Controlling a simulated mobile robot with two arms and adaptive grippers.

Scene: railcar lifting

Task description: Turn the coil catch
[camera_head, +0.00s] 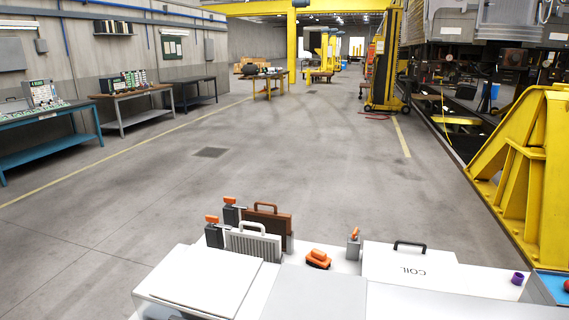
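A white lid or panel marked COIL (455,283) lies at the lower right of the head view, its lettering upside down to me. It has a black handle (410,243) at its far edge. A grey post with an orange top (354,244) stands just left of it and may be the coil catch. A purple knob (518,278) sits at the panel's right end. I cannot tell for certain which of these is the catch. Neither of my grippers is in view.
Left of the COIL panel are an orange block (318,258), a light ribbed block (254,244), a brown handled block (268,222) and two more orange-topped posts (213,233). A yellow frame (525,175) stands close right. The floor beyond is open.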

